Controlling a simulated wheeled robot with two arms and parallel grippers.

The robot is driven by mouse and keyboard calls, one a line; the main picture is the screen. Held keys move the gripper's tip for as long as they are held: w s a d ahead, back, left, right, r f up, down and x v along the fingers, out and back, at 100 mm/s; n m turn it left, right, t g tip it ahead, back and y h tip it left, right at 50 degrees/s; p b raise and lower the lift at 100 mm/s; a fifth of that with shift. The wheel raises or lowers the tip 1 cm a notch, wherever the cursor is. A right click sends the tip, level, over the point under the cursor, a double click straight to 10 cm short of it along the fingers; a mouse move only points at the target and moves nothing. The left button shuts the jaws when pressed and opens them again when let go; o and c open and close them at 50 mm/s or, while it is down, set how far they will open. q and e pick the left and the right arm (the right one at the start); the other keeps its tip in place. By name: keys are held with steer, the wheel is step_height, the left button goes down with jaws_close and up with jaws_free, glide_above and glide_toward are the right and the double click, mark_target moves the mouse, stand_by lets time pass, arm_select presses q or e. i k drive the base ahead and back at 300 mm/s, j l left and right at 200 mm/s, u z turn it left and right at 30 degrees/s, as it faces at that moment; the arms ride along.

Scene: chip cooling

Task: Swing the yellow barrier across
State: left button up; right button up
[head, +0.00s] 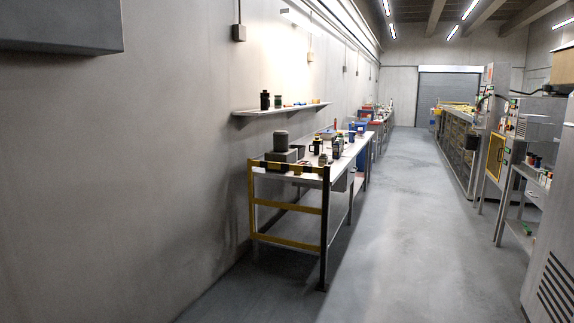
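The yellow barrier (287,206) is a frame of yellow bars at the near end of a long workbench. Its top bar has black and yellow stripes, and a dark upright post (325,235) stands at its right end. Its left end is close to the left wall. The barrier is some distance ahead of me, left of the open aisle. I cannot tell from here which post it turns on. Neither of my grippers is in view.
The workbench (352,150) carries several tools and containers. A wall shelf (285,109) hangs above it. Grey floor (400,215) is clear along the aisle to a closed shutter (447,92). Racks and machines line the right, with a grey cabinet (550,240) nearest.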

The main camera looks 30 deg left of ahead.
mark_target(285, 166)
steer(key=i+j+u, duration=0.4)
steer(key=i, duration=0.4)
steer(key=i+u, duration=0.45)
steer(key=i, duration=0.4)
